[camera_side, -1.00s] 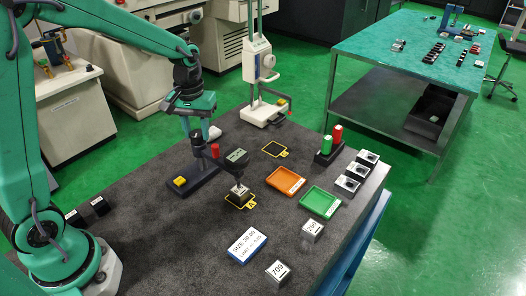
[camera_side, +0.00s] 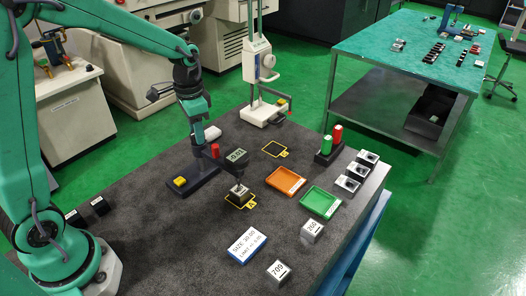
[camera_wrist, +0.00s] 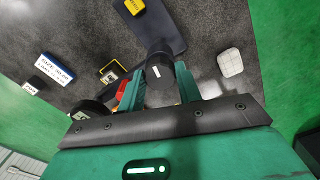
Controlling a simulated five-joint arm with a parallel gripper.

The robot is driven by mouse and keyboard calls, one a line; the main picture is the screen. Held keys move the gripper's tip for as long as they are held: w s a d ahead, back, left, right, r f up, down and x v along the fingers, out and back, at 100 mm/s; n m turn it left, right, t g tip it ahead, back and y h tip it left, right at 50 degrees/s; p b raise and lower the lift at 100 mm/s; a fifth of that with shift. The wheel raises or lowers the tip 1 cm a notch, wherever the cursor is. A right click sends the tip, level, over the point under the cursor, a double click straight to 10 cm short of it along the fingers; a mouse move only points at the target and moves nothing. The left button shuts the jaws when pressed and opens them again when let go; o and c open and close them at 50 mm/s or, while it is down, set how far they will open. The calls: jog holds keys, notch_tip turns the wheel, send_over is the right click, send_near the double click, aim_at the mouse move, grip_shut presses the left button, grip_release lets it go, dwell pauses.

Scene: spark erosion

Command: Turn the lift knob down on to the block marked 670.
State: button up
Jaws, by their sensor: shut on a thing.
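A bench gauge has a dark base (camera_side: 207,182), a red cap (camera_side: 215,151) and a small display (camera_side: 237,155) whose reading I cannot make out. My gripper (camera_side: 197,146) is at the top of its column, pointing down. In the wrist view my gripper (camera_wrist: 162,80) is shut on the black round lift knob (camera_wrist: 160,68). A small block (camera_side: 240,191) stands on the yellow-framed pad (camera_side: 249,204) under the gauge's probe. Its number is not legible, and I cannot tell whether the probe touches it. The block also shows in the wrist view (camera_wrist: 109,77).
An orange tray (camera_side: 287,182) and a green tray (camera_side: 320,202) lie to the right. Blocks marked 260 (camera_side: 312,231) and 709 (camera_side: 278,271) and a blue size card (camera_side: 247,245) lie in front. An empty yellow-framed pad (camera_side: 275,149) lies behind.

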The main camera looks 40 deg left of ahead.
jog(key=shift+r+m, duration=0.1)
jog(key=shift+m, duration=0.5)
jog(key=o, duration=1)
jog(key=shift+r, duration=3.85)
